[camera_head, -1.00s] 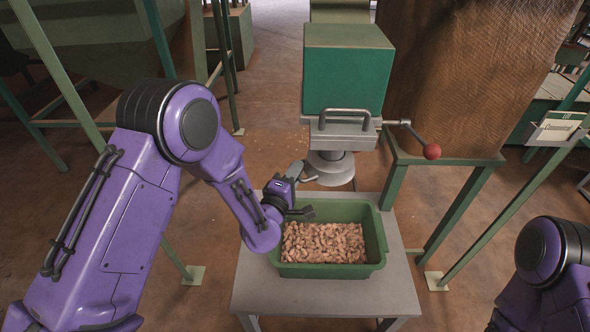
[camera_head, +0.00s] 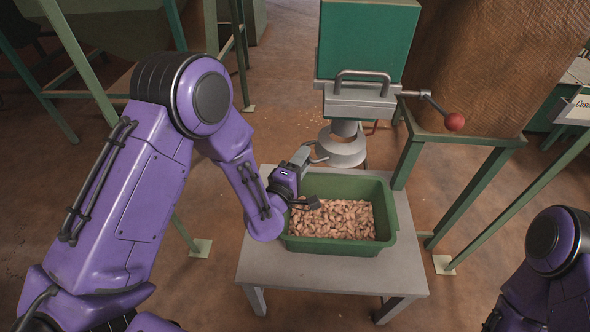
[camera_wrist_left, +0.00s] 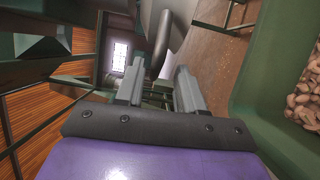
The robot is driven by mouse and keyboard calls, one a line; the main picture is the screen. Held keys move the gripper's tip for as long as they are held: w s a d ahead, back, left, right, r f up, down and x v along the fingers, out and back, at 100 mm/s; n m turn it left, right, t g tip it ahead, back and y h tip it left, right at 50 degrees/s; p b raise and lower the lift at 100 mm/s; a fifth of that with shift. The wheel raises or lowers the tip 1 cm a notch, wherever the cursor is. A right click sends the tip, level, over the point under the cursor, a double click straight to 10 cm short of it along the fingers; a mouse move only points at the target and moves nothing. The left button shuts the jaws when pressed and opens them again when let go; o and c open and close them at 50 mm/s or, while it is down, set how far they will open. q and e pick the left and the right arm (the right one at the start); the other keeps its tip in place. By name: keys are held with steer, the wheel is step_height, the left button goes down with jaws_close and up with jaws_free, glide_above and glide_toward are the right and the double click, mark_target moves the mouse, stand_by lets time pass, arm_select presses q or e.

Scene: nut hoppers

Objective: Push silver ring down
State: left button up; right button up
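The silver ring (camera_head: 341,149) is a pale grey metal collar around the spout below the green hopper box (camera_head: 368,42). It hangs above the far side of the green bin. My left gripper (camera_head: 305,155) is just left of the ring, with its fingers pointing up toward it; I cannot tell whether they touch. In the left wrist view the two grey fingers of the left gripper (camera_wrist_left: 160,90) stand apart, with nothing clearly held between them. The right gripper is out of view; only part of my right arm shows at the lower right.
A green bin (camera_head: 391,228) of nuts sits on a grey table (camera_head: 350,275) beneath the spout, close by my left wrist. A lever with a red ball (camera_head: 454,121) sticks out right of the hopper. Green posts stand on both sides.

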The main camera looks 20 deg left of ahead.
arm_select(q)
steer(key=s+b, duration=0.1)
steer(key=s, duration=0.7)
steer(key=shift+a+f, duration=0.2)
steer(key=shift+a, duration=0.25)
steer(key=shift+s, duration=0.1)
